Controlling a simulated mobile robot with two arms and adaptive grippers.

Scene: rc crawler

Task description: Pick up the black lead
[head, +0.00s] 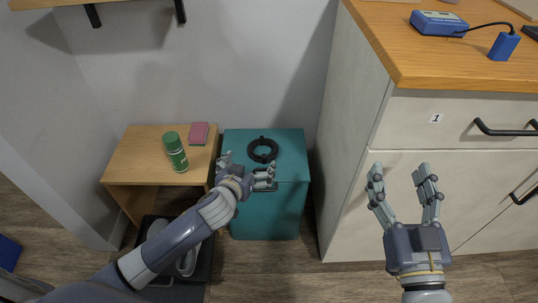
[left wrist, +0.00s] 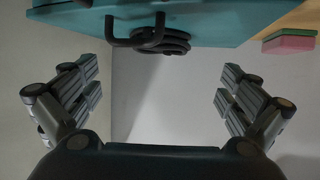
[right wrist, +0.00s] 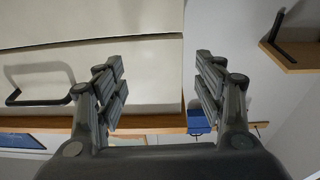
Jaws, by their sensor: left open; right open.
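The black lead (head: 262,150) lies coiled on top of a teal box (head: 290,143) in the head view. The coil also shows at the top of the left wrist view (left wrist: 176,44), partly behind the box's dark handle (left wrist: 135,42). My left gripper (head: 247,169) is open and empty at the front of the box, just short of the coil, with its fingers toward it. My right gripper (head: 400,172) is open and empty in front of the white drawer unit, far to the right of the lead.
A low wooden stand (head: 140,161) left of the box holds a green can (head: 175,153) and a pink block (head: 199,133). The white drawer unit (head: 400,225) with black handles stands at the right. On its wooden top lies a blue device (head: 438,23) with a cable. A shelf (head: 60,4) overhangs upper left.

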